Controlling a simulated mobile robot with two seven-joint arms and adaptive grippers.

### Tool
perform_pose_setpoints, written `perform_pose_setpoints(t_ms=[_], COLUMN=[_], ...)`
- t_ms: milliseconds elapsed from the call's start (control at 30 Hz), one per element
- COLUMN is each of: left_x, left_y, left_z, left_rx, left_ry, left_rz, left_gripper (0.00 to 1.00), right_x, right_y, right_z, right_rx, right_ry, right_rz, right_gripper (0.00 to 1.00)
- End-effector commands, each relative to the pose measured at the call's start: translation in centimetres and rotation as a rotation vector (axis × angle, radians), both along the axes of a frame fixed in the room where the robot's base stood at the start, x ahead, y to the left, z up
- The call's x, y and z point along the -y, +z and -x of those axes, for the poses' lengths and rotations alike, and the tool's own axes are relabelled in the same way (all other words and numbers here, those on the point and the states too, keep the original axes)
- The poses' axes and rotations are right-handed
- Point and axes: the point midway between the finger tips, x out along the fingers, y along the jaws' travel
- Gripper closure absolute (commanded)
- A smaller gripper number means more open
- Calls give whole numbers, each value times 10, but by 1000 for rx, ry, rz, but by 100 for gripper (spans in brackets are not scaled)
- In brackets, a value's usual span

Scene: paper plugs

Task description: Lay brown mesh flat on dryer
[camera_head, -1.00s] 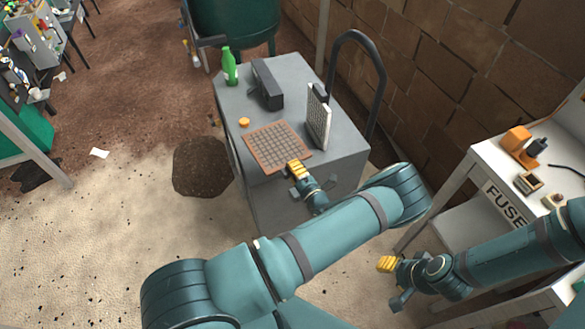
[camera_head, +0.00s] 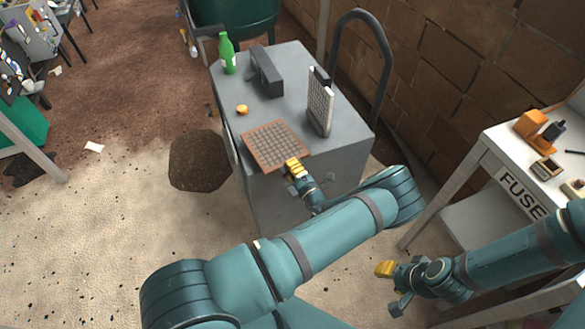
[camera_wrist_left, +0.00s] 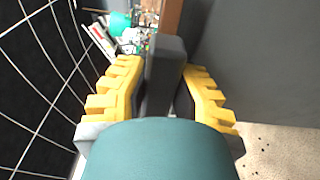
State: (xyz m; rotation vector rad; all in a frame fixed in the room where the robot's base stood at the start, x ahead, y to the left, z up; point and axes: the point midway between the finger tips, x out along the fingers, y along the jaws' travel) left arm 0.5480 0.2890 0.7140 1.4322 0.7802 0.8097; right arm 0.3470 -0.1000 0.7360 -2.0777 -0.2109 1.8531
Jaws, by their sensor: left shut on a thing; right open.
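The brown mesh (camera_head: 268,143), a square brown-framed grid, is over the near left part of the grey cabinet's top (camera_head: 283,112). My left gripper (camera_head: 293,167) is shut at the mesh's near right corner. In the left wrist view, the yellow fingers (camera_wrist_left: 158,98) close around a dark grey piece (camera_wrist_left: 165,62). I cannot tell whether the mesh touches the top or hovers just above it. My right gripper (camera_head: 384,269) is open and empty, low at the right, apart from the cabinet. I cannot tell for sure which object is the dryer.
A green bottle (camera_head: 227,55), an orange cap (camera_head: 242,109), a dark grey block (camera_head: 267,74) and an upright white panel (camera_head: 320,107) stand on the cabinet top. A dark curved handle (camera_head: 372,60) and brick wall (camera_head: 480,70) lie beyond. A white table (camera_head: 482,150) is right.

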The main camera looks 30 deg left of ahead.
Motion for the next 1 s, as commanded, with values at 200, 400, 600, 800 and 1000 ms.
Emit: perform_pose_setpoints(t_ms=[200,400,600,800,1000], left_x=[-2,-2,-2,-2,-2], left_y=[-9,-9,-10,-14,-17], left_z=[-2,-1,-1,-1,-1], left_rx=[1,1,1,1,1], left_ry=[0,0,0,0,0], left_rz=[-1,0,-1,0,0], left_gripper=[100,100,100,100,100], right_x=[0,0,0,0,0], right_y=[-9,-8,-9,-12,-15], right_z=[-2,-2,-2,-2,-2], right_rx=[5,5,5,5,5], right_ry=[-2,-2,-2,-2,-2], right_rz=[1,1,1,1,1], right_gripper=[53,53,53,53,53])
